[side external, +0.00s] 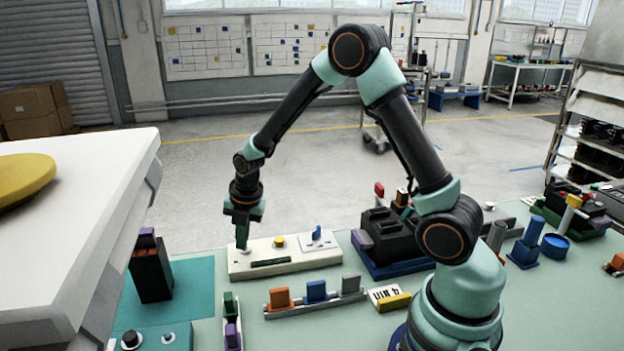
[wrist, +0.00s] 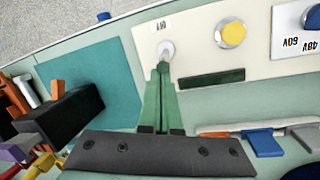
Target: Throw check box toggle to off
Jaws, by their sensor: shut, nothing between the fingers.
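The check box is a long cream panel (side external: 290,262) on the bench, also seen in the wrist view (wrist: 262,68). A small pale round-ended toggle (wrist: 166,50) sits near its left end, and its on or off position cannot be told. My gripper (side external: 242,240) points down over this left end. Its green fingers (wrist: 161,75) are shut with nothing between them, and their tips are right at the toggle, partly covering its base. Whether they touch it is unclear. A yellow button (wrist: 231,34) and a dark slot (wrist: 211,79) lie to the right.
A white plate with a blue lever (side external: 318,238) is at the panel's right end. A rail with orange and blue blocks (side external: 316,291) runs in front. A black holder (side external: 151,270) stands on the teal mat (side external: 193,280) at left. A black block (side external: 390,236) stands right.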

